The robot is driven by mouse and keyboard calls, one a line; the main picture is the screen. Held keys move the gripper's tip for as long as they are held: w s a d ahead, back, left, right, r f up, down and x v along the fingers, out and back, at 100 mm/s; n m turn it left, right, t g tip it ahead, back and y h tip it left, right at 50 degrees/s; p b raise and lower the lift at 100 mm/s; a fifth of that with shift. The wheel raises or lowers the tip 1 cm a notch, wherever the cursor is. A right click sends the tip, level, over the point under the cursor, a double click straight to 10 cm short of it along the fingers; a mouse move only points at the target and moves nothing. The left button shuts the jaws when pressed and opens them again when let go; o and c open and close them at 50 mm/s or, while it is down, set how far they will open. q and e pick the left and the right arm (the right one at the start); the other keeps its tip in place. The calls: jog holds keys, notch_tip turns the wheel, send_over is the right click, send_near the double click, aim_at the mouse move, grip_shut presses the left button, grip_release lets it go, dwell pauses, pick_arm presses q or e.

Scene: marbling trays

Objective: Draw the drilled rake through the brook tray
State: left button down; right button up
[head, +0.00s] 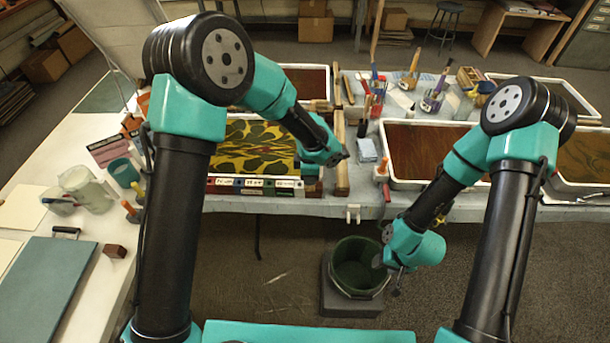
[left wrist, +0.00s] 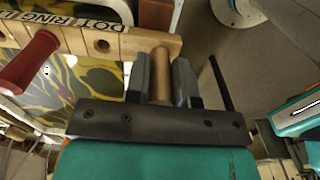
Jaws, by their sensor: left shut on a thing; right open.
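My left gripper (head: 338,158) is shut on a brown round wooden handle (left wrist: 161,75), close up between the jaws in the left wrist view. A pale wooden bar with drilled holes (left wrist: 140,46), lettered "DOT RING", lies just beyond it; whether the handle joins this bar is hard to tell. In the head view a wooden bar (head: 342,178) runs beside the gripper, along the right side of a tray with yellow and dark green marbling (head: 222,191). I cannot read which tray is brook. My right gripper (head: 396,286) is open and empty, low beside the bucket.
A dark green bucket (head: 359,270) stands in front of the table. A brown-filled tray (head: 384,128) is right of the bar. Jars of brushes (head: 432,98) stand behind. A red handle (left wrist: 30,62) is close by in the left wrist view.

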pick_arm(q)
jog(key=shift+d, duration=0.55)
jog(key=shift+a+r, duration=0.1)
jog(key=shift+r, duration=2.45)
jog(key=shift+r, duration=2)
